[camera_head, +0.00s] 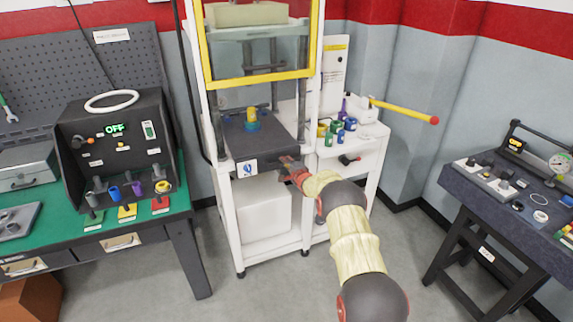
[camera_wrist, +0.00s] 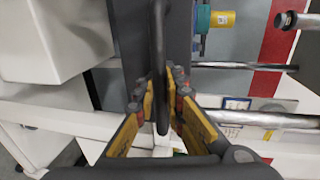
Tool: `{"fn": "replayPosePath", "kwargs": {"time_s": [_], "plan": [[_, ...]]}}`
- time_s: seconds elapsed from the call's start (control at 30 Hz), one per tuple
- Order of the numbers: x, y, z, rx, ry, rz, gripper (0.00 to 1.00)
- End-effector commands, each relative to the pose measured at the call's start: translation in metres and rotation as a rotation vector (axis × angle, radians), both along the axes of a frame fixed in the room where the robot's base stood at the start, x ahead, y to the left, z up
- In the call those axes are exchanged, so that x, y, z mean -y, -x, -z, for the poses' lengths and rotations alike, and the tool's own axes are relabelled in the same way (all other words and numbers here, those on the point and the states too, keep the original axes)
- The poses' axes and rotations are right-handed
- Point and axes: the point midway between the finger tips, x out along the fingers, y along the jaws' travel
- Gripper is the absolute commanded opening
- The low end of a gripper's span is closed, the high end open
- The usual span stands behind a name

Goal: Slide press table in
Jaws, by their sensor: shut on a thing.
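The press table (camera_head: 270,138) is a dark grey slab at the front of the white press, between its posts. It appears to stick out a little past the front frame. A teal and yellow part (camera_head: 251,120) stands on it; the part also shows at the top of the wrist view (camera_wrist: 212,18). My gripper (camera_head: 287,165) is at the table's front edge. In the wrist view, my yellow-padded fingers (camera_wrist: 158,98) are shut on a dark bar-like handle (camera_wrist: 159,45) in front of the slab. In the head view my gripper mostly hides this handle.
The press (camera_head: 214,172) has a yellow-framed guard (camera_head: 207,60) raised above the table. A side stand (camera_head: 372,133) with small coloured bottles and a yellow lever (camera_head: 405,109) is on the right. A green bench (camera_head: 180,202) is left, a dark bench (camera_head: 455,195) right.

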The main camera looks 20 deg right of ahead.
Motion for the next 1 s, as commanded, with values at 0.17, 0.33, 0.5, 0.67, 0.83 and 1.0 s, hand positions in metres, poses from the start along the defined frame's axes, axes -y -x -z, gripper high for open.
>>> {"fn": "replayPosePath", "kwargs": {"time_s": [0.17, 0.33, 0.5, 0.67, 0.83, 1.0], "plan": [[0.0001, -0.0012, -0.0006, 0.001, 0.001, 0.0, 0.0], [0.0001, -0.0013, -0.0008, 0.001, 0.001, 0.0, 0.0], [0.0002, -0.0011, -0.0007, 0.001, 0.001, 0.0, 0.16], [0.0001, -0.001, -0.0004, 0.0, 0.001, 0.0, 0.25], [0.0001, -0.001, -0.0003, 0.0, 0.001, 0.0, 0.28], [0.0001, -0.0007, -0.0003, 0.0, 0.001, 0.0, 0.28]]}}
